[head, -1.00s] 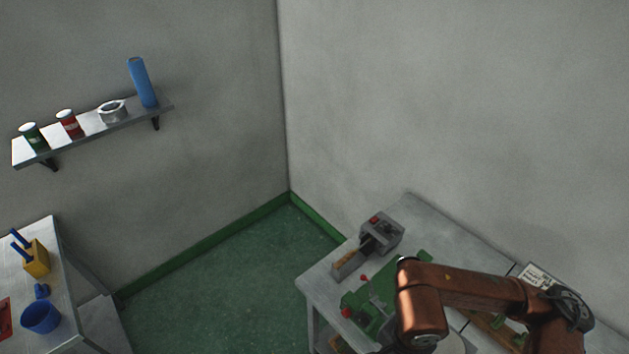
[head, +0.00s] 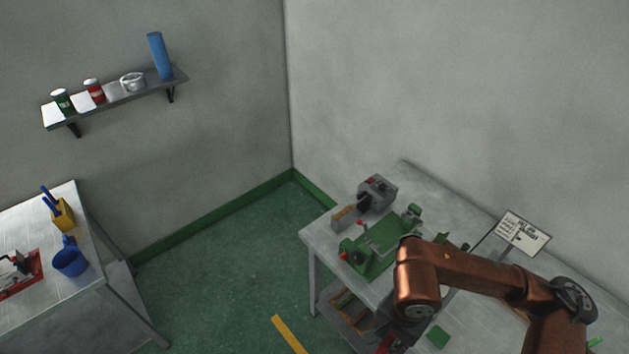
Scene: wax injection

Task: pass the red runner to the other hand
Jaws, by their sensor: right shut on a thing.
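My right arm comes in from the right over the right table. My right gripper (head: 396,338) is at the bottom edge of the head view, mostly hidden under its own wrist and partly cut off. It is shut on a red piece (head: 385,346), which I take to be the red runner; only a small bit of it shows beside the dark fingers. My left gripper is not in view.
The right table (head: 318,238) holds a green clamp fixture (head: 375,252), a grey device (head: 378,190) and a sign (head: 524,232). Green floor lies between.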

